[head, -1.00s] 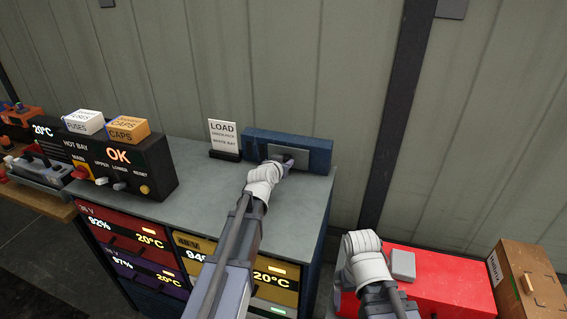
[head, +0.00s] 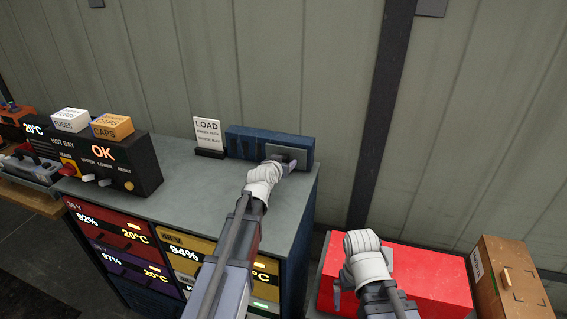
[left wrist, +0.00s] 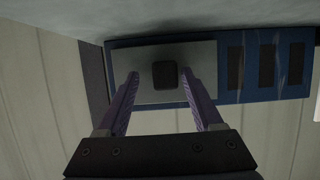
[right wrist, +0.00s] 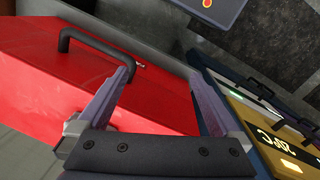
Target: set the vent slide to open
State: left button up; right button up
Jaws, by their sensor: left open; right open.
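The vent is a low blue box (head: 238,146) at the back of the grey cabinet top. Its grey slide plate (head: 281,150) covers the right part of the box in the head view; dark slots show to its left. In the left wrist view the plate (left wrist: 121,72) is at the left, with several dark slots (left wrist: 266,66) uncovered on the right. A black knob (left wrist: 165,75) stands on the plate. My left gripper (left wrist: 160,76) is open around the knob, with gaps visible on both sides. My right gripper (right wrist: 161,76) is open and empty above the red box.
A LOAD sign (head: 207,134) stands just left of the vent. A black control box (head: 100,165) with white and orange boxes on top is further left. The red box (head: 430,281) with a black handle and a wooden box (head: 511,277) are at the right.

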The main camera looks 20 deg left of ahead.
pick_arm(q)
jog(key=shift+s+a, duration=0.1)
jog(key=p+v, duration=0.3)
jog(key=v, duration=0.4)
jog(key=shift+s+r, duration=0.15)
jog(key=shift+s, duration=0.2)
